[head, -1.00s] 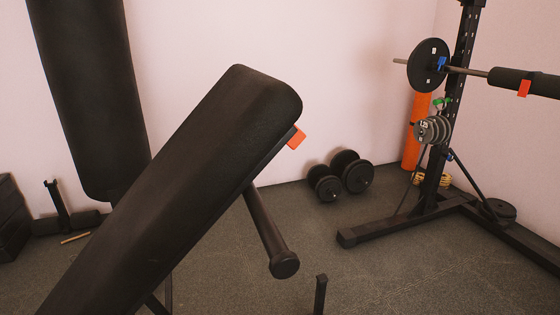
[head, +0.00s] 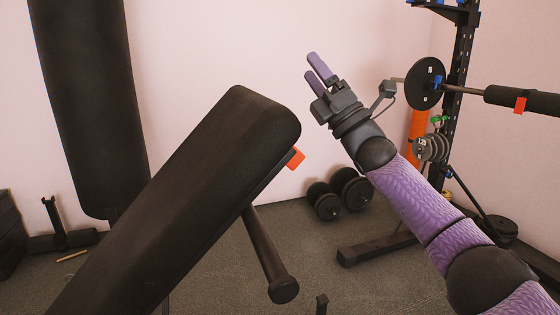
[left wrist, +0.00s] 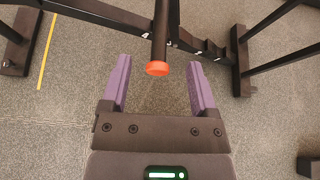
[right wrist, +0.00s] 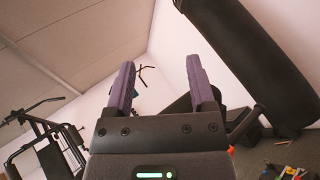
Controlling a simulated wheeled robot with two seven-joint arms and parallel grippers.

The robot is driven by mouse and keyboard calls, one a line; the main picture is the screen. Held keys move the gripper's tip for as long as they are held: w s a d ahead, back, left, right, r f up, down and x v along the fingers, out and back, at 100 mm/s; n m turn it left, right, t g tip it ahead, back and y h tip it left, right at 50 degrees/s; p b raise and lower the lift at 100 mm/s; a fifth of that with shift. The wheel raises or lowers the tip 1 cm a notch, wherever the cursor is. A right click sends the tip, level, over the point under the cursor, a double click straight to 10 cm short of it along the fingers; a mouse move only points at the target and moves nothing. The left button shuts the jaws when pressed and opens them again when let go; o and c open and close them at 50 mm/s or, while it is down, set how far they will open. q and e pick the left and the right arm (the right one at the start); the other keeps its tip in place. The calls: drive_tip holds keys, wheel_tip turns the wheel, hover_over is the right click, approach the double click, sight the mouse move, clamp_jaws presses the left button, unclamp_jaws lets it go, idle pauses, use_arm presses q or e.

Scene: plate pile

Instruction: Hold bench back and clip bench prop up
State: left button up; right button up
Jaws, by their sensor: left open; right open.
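The bench back (head: 185,200) is a long black pad, tilted up to the right, with an orange tab (head: 296,158) at its edge. A black bar with a round end (head: 268,255) slants down from behind it; I cannot tell if this is the prop. My right gripper (head: 311,65) is open and empty, raised above and right of the pad's top end, apart from it. My left gripper (left wrist: 157,70) shows only in the left wrist view. It is open, with a black rod's orange end (left wrist: 158,69) between or just beyond its fingers.
A black hanging bag (head: 90,100) is at the left. Dumbbells (head: 338,195) lie by the wall. A rack with a barbell plate (head: 425,84) and an orange roll (head: 418,125) stand at the right. A black floor frame (left wrist: 100,15) crosses the left wrist view.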

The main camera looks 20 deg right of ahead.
drive_tip(key=s+a+r+n+g+y, duration=0.2)
drive_tip(key=a+n+g+y, duration=0.1)
drive_tip(key=n+g+y, duration=0.1)
drive_tip(key=s+a+r+n+g+y, duration=0.3)
drive_tip(key=n+g, duration=0.3)
drive_tip(key=n, duration=0.2)
drive_tip(key=s+a+r+n+g+y, duration=0.2)
drive_tip(key=a+n+g+y, duration=0.2)
drive_tip(key=n+g+y, duration=0.1)
drive_tip(key=shift+s+a+r+n+g, duration=0.15)
drive_tip(key=shift+s+n+g, duration=0.2)
drive_tip(key=shift+n, duration=0.35)
drive_tip(key=s+a+f+n+g+h, duration=0.3)
drive_tip(key=s+a+n+g+h, duration=0.7)
drive_tip(key=s+a+n+g, duration=0.45)
drive_tip(key=n+t+h, duration=0.7)
drive_tip(key=t+h, duration=0.3)
drive_tip(key=h, duration=0.5)
approach(270, 252)
drive_tip(key=x, duration=1.1)
drive_tip(key=shift+c, duration=0.2)
